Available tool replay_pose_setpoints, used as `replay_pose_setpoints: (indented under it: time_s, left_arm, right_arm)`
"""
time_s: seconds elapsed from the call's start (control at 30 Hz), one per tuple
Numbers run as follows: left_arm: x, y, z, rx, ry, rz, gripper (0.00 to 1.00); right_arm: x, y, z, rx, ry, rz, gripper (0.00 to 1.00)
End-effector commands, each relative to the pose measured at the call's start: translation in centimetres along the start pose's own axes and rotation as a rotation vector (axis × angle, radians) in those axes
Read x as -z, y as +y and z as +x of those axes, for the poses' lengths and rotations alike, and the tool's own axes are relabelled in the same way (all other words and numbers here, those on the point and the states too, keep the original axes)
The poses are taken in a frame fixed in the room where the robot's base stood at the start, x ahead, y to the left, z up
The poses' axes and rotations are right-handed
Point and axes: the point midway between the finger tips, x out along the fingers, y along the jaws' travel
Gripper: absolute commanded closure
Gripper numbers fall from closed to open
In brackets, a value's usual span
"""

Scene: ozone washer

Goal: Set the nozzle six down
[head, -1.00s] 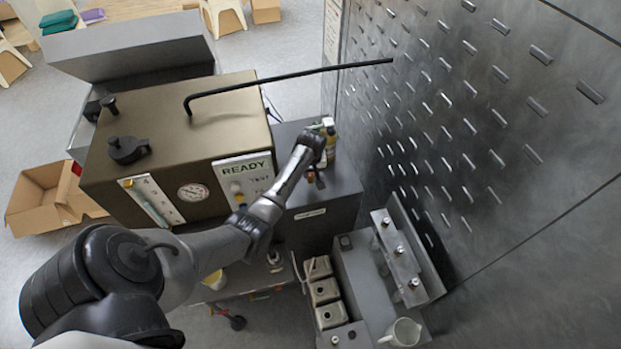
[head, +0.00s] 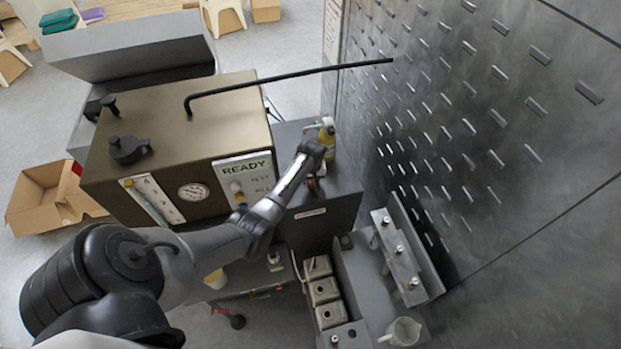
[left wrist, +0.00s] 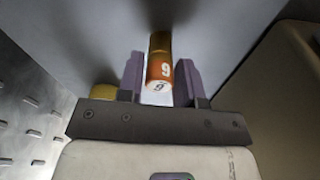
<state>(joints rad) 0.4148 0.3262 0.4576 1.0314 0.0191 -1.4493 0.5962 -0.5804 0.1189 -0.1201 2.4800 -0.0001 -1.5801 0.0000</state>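The nozzle (left wrist: 160,65) shows in the left wrist view as a brass cylinder with an orange band and a pale end. Its digit reads as a 6 or a 9, depending on which way up it is. My left gripper (left wrist: 160,78) has its two purple fingers close against both sides of the nozzle and appears shut on it. In the head view, my left gripper (head: 314,166) is above the grey cabinet top, right of the READY panel. The arm hides most of the nozzle there. I cannot tell whether its lower end touches the surface. My right gripper is not in view.
The brown washer (head: 180,125) is to the left and a pegged metal wall (head: 480,120) to the right. Square containers (head: 322,290) and a beaker (head: 402,331) are lower down.

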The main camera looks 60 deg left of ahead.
Motion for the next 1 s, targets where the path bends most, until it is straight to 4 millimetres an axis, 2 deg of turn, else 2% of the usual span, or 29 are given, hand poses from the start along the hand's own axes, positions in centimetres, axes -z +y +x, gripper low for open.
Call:
replay_pose_setpoints:
  time_s: [0.03,0.2,0.53,0.67,1.0]
  left_arm:
    - [0.0,0.0,0.0,0.0,0.0,0.0,0.62]
    - [0.0,0.0,0.0,0.0,0.0,0.0,0.48]
    - [0.1,0.0,-0.7,-0.001,0.002,0.0,0.48]
    - [0.1,0.0,-2.5,-0.001,0.003,0.0,0.48]
    - [0.1,0.0,-8.7,-0.002,0.004,-0.001,0.48]
  right_arm:
    - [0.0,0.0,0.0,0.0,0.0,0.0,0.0]
    - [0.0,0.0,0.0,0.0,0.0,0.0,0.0]
    - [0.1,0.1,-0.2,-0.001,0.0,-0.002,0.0]
    - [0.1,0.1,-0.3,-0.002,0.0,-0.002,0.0]
    - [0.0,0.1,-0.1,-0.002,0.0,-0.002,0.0]
